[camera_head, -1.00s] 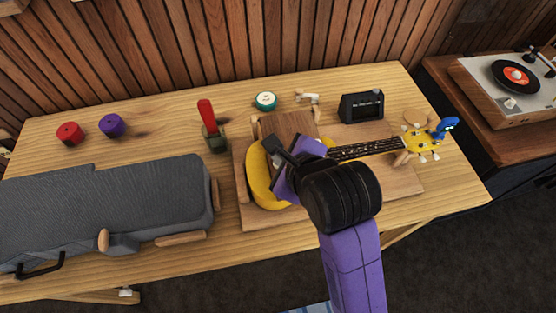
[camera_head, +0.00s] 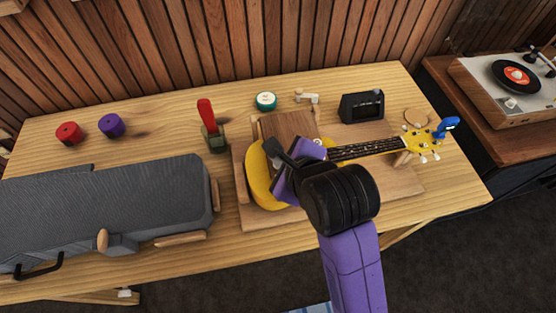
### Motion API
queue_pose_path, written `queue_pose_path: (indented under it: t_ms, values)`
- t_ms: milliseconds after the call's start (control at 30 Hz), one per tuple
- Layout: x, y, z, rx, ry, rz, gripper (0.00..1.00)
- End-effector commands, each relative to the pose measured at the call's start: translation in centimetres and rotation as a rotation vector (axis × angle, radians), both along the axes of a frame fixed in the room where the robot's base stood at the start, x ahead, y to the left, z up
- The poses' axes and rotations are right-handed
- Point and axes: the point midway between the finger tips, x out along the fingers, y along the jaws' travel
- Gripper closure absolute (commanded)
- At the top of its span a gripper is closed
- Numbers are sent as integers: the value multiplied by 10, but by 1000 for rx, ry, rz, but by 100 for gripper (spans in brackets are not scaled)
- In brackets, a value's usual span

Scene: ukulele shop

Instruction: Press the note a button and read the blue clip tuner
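A yellow ukulele (camera_head: 261,186) lies on a wooden cradle on the table, its neck pointing right. The blue clip tuner (camera_head: 446,127) is clipped at its headstock; its small lit face is too small to read. A black box device (camera_head: 362,106) with a dark front stands behind the neck; I cannot tell whether it carries the note A button. A round teal and white piece (camera_head: 266,101) sits further left at the back; its marking is illegible. My gripper (camera_head: 279,155) is over the ukulele body, hiding part of it and the strings; its fingers' opening is unclear.
A grey case (camera_head: 105,205) fills the table's left front. A red-handled tool (camera_head: 208,125) stands left of the cradle. Red (camera_head: 68,133) and purple (camera_head: 111,125) spools sit behind the case. A record player (camera_head: 510,90) stands on a separate cabinet at right.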

Motion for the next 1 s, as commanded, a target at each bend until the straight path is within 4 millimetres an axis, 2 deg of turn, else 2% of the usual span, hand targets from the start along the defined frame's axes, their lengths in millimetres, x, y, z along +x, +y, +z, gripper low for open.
queue_pose_path:
  t_ms: [733,1000]
  values:
    - [0,0,-6,-1,2,-1,100]
    - [0,-1,2,-1,2,-1,100]
